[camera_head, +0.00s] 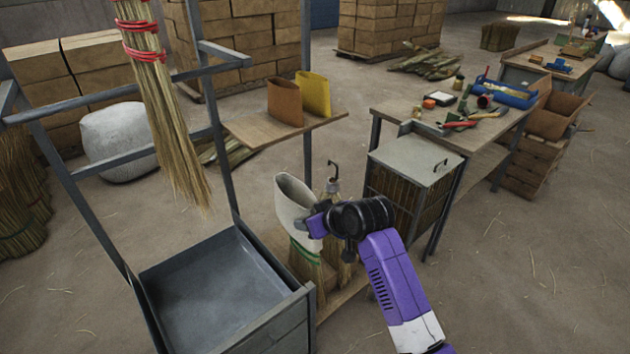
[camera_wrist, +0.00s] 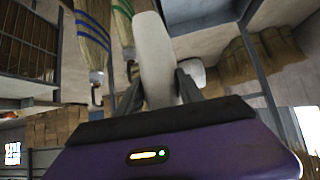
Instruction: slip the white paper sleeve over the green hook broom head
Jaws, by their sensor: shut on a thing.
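The white paper sleeve (camera_head: 292,198) stands roughly upright, slightly tilted, its wide mouth up. My gripper (camera_head: 309,224) is shut on it from the right. In the wrist view the sleeve (camera_wrist: 155,55) is between my fingers (camera_wrist: 161,88). The green-banded broom (camera_head: 304,252) shows just below the sleeve, which hides its top in the head view. In the wrist view the green-banded broom (camera_wrist: 122,22) shows beside the sleeve, its narrow neck outside it. A blue-banded broom (camera_wrist: 93,45) is farther left there. A black hook (camera_head: 334,166) rises behind my gripper.
A grey metal bin (camera_head: 215,285) stands to the left. A red-banded broom (camera_head: 150,60) hangs above it. Orange (camera_head: 285,101) and yellow (camera_head: 315,92) sleeves stand on a wooden shelf behind. A lidded rack (camera_head: 415,160) and a tool-covered workbench (camera_head: 400,103) are right.

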